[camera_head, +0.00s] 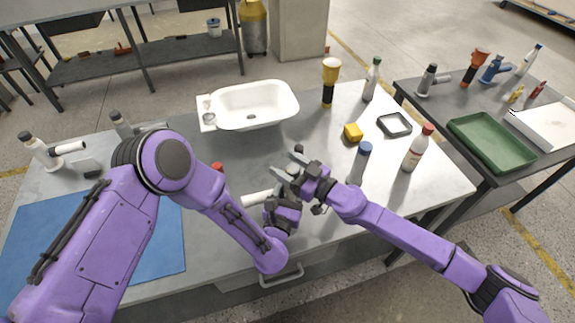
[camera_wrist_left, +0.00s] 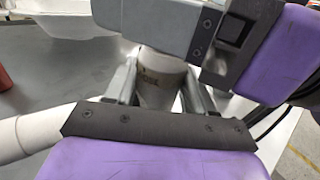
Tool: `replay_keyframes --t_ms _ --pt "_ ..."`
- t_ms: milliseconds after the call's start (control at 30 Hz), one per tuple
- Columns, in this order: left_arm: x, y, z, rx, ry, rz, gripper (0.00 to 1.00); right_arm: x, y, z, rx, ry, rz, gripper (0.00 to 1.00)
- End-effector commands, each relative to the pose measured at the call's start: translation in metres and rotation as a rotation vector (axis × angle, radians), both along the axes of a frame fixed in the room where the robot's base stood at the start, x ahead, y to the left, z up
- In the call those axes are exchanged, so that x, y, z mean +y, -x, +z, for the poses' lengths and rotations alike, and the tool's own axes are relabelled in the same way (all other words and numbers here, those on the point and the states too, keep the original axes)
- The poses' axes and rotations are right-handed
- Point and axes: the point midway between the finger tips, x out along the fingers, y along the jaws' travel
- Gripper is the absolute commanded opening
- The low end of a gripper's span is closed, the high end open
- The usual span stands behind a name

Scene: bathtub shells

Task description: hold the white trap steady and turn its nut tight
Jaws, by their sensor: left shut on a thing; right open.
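The white trap (camera_head: 257,198) is at the front middle of the grey worktable, its side pipe pointing left. My left gripper (camera_head: 284,203) is shut on the trap's upright body. In the left wrist view the body (camera_wrist_left: 160,82) stands between the two fingers of the left gripper (camera_wrist_left: 158,92). The side pipe (camera_wrist_left: 20,137) runs out to the left. My right gripper (camera_head: 288,164) is open just above the trap's top, its fingers apart. In the left wrist view the right gripper (camera_wrist_left: 180,25) covers the trap's top. I cannot make out the nut.
A white basin (camera_head: 252,104) lies behind the grippers. A blue mat (camera_head: 150,235) is at left. A green tray (camera_head: 490,140) sits on the side table.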

Motion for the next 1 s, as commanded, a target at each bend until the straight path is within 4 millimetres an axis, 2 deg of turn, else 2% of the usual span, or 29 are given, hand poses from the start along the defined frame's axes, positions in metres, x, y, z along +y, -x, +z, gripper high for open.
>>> replay_keyframes --t_ms 133,200,300,667,1000 --pt "-0.0001 0.0000 0.0000 0.000 0.000 0.000 0.18 -0.0001 0.0002 -0.0002 0.001 -0.001 0.000 0.65" --pt "-0.0001 0.0001 0.0000 0.000 0.000 0.000 0.18 -0.0002 0.0003 -0.0003 0.001 -0.001 0.000 0.42" --pt "-0.0001 0.0001 0.0000 0.000 0.000 0.000 0.18 -0.0003 0.0003 -0.0003 0.001 -0.001 0.000 0.13" --pt "-0.0002 0.0002 -0.0001 0.000 0.000 -0.001 0.18 0.0017 0.0003 0.0007 0.001 -0.004 0.051 0.13" --pt "-0.0008 0.0006 -0.0001 0.001 0.000 -0.003 0.18 0.0017 0.0028 -0.0012 0.003 0.003 0.280 0.13"
